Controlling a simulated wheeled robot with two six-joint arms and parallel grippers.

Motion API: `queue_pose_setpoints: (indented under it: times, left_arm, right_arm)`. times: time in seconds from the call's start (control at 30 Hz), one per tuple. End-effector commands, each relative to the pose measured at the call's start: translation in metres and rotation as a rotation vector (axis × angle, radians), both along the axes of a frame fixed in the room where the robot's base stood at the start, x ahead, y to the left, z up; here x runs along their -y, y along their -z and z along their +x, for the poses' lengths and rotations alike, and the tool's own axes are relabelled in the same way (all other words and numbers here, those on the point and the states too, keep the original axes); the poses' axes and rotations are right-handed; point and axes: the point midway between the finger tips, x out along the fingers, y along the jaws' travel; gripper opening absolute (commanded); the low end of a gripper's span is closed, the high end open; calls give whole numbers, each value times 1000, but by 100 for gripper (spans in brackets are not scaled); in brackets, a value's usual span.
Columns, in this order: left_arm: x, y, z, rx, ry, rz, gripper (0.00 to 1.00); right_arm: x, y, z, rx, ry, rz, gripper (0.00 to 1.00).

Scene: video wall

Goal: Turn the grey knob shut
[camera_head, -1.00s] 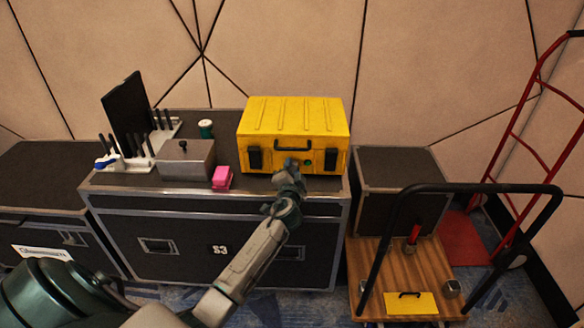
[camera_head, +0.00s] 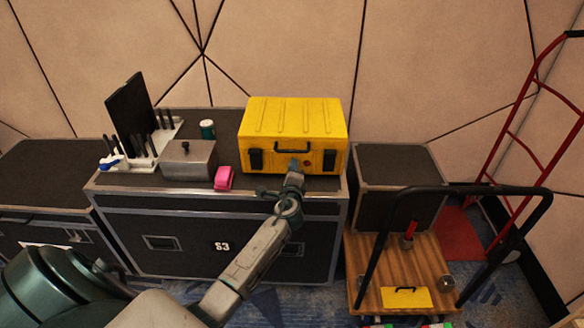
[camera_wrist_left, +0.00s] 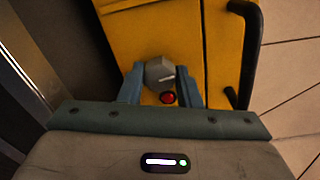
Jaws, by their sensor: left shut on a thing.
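The yellow case (camera_head: 290,118) sits on the black flight case, its black handle and latches facing me. The grey knob (camera_wrist_left: 158,72) is on its front, large in the left wrist view, with a pale mark pointing to the right. My left gripper (camera_wrist_left: 158,86) is shut on the knob, one finger on each side. In the head view my left gripper (camera_head: 293,166) covers the knob. My right gripper is not in view.
A pink block (camera_head: 223,178), a grey metal box (camera_head: 188,160), a green-and-white spool (camera_head: 207,129) and a black panel (camera_head: 131,115) stand left of the yellow case. A wooden cart (camera_head: 410,262) with a black push bar is on the right.

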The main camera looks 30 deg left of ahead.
Motion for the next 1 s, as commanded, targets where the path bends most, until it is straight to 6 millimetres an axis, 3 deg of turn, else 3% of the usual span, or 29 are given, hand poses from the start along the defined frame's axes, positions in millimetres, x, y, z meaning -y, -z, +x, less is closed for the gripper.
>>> queue_pose_setpoints:
  times: [0.3, 0.9, 0.93, 1.0]
  left_arm:
    - [1, 1, 0, -78, 1, 121, 8]
    - [1, 2, 0, -99, 1, 155, 8]
    - [1, 2, 0, -99, 1, 155, 32]
    - [1, 2, 0, -98, 1, 155, 46]
  right_arm:
    - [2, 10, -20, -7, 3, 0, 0]
    - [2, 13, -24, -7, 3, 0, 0]
    - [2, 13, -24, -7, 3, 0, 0]
    - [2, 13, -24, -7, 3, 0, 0]
